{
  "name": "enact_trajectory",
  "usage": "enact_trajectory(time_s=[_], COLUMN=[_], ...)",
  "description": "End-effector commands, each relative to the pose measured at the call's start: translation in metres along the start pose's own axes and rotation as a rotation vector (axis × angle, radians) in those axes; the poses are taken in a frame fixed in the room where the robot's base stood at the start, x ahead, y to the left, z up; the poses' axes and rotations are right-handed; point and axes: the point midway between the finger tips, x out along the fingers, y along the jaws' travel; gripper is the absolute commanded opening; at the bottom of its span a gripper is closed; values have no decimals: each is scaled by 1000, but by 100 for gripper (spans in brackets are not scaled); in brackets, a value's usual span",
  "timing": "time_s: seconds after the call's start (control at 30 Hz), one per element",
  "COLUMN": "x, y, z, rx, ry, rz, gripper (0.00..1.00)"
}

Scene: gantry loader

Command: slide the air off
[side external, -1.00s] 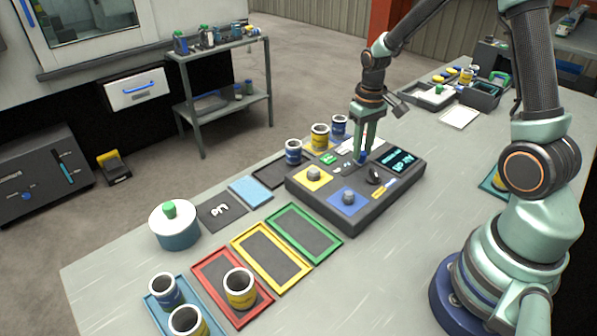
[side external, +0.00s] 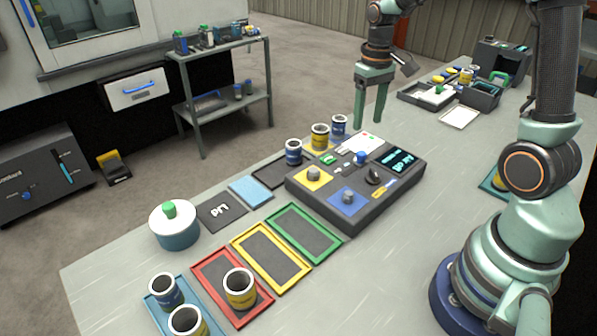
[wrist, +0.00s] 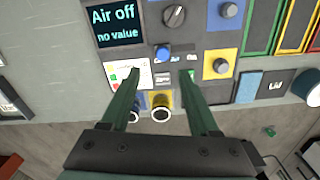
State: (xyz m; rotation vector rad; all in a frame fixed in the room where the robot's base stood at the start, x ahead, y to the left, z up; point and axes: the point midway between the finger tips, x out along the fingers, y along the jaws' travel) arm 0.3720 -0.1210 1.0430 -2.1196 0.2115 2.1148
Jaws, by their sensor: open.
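The dark control panel (side external: 330,221) lies on the grey table. Its screen (side external: 394,159) reads "Air off" and "no value" in the wrist view (wrist: 113,26). A small blue knob (side external: 361,158) stands on the panel near the screen; it also shows in the wrist view (wrist: 163,52). I cannot tell where it sits along any slot. A black rotary knob (side external: 374,174) is beside it. My gripper (side external: 368,124) is open and empty, raised above the panel's far side. Its fingers are apart and clear of the blue knob in the wrist view (wrist: 160,76).
Two grey knobs stand on a yellow plate (side external: 307,182) and a blue plate (side external: 343,206) on the panel. Several cups, including a yellow one (side external: 320,135), stand behind it. Coloured trays (side external: 299,228) and a lidded pot (side external: 175,231) lie left. Bare table is at the front right.

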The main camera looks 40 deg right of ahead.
Motion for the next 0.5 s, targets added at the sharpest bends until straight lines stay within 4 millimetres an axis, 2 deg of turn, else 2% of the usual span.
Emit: enact_trajectory(time_s=[0.1, 0.2, 0.5], x=[-19, -29, -36], y=[0, 0, 0], z=[-1, 0, 0], rx=[1, 1, 1], ry=[4, 2, 0], rz=[0, 0, 0], gripper=[62, 62, 62])
